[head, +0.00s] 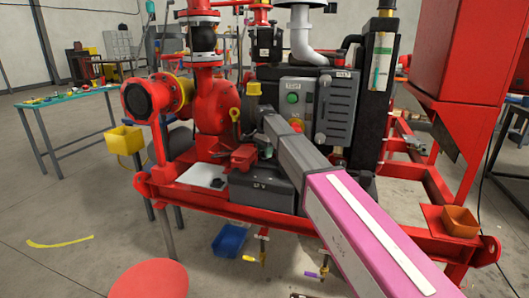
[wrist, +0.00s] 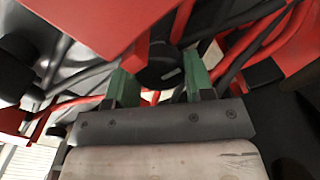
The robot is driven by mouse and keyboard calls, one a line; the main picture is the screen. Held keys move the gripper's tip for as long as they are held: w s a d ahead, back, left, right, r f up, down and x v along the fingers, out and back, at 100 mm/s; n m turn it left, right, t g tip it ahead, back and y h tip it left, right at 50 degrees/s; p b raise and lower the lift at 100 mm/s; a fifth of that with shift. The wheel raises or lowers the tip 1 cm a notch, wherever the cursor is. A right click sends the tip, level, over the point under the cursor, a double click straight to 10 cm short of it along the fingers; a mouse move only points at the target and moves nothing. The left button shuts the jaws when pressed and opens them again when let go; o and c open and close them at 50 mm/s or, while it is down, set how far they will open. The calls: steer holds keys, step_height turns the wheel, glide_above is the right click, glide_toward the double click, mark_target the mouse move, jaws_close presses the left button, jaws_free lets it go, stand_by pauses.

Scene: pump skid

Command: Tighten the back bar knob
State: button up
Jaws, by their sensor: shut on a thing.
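In the wrist view, a black round knob (wrist: 160,72) with a small pale mark on its face sits between the two green fingers of my gripper (wrist: 157,82). The fingers are shut on it, one on each side. I take it to be the back bar knob. A red plate covers part of the view above it. In the head view, my arm reaches from the lower right into the red pump skid (head: 265,208), in front of the grey control box (head: 335,108). The fingers and the knob cannot be made out there.
Red bars and dark hoses (wrist: 245,40) run close around the knob. On the skid are a red pump (head: 215,108) and a dark box (head: 262,188). A yellow bin (head: 124,139), a blue bin (head: 230,239) and an orange bin (head: 460,221) are around it. The left floor is mostly clear.

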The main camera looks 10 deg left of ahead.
steer(key=shift+n, duration=0.3)
steer(key=n, duration=0.3)
steer(key=shift+n, duration=0.4)
steer(key=n, duration=0.4)
steer(key=shift+n, duration=0.3)
steer(key=n, duration=0.4)
steer(key=shift+n, duration=2.2)
steer(key=o, duration=0.9)
